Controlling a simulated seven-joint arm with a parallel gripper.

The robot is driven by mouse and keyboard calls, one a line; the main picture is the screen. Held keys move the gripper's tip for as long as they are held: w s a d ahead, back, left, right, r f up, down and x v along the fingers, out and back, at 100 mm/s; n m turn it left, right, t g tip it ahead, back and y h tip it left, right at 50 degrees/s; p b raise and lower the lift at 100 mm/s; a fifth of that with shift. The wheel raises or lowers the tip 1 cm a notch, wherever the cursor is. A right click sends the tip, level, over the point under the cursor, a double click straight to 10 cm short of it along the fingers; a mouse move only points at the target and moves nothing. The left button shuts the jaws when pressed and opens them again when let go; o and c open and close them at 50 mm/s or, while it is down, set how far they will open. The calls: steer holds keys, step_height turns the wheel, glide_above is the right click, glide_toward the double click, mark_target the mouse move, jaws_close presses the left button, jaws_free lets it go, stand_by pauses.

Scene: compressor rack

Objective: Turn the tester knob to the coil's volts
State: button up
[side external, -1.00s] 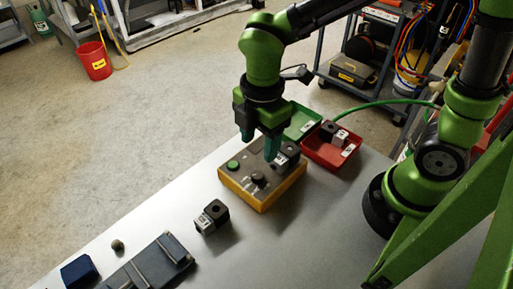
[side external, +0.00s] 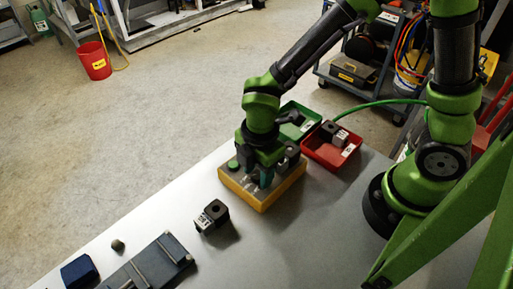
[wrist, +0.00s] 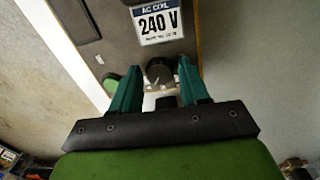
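The tester is a yellow-sided box with a grey-brown top (side external: 262,203) on the bench. Its dark round knob (wrist: 160,70) shows in the wrist view, with a pale mark near its right edge. A white label reading "AC COIL 240 V" (wrist: 158,24) lies just beyond the knob. My gripper (wrist: 159,64) is open, with a teal finger on each side of the knob and small gaps visible. In the side view my gripper (side external: 258,182) is down over the tester and hides the knob. A dark coil block (side external: 291,152) sits at the tester's back right, partly hidden.
A green button (side external: 233,164) is on the tester's left. A green tray (side external: 300,118) and a red tray (side external: 322,158) holding a block (side external: 335,134) stand behind. Another coil (side external: 212,216) and a dark fixture (side external: 150,264) are at the front left. Bare bench lies to the right.

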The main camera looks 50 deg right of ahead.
mark_target(258, 177)
steer(key=c, duration=0.8)
steer(key=shift+o, duration=0.2)
steer(key=m, duration=0.4)
steer(key=shift+m, duration=0.3)
steer(key=o, duration=1.1)
steer(key=shift+c, duration=0.2)
step_height(258, 177, up, 17)
steer(key=shift+s+a, duration=0.15)
steer(key=shift+s, duration=0.15)
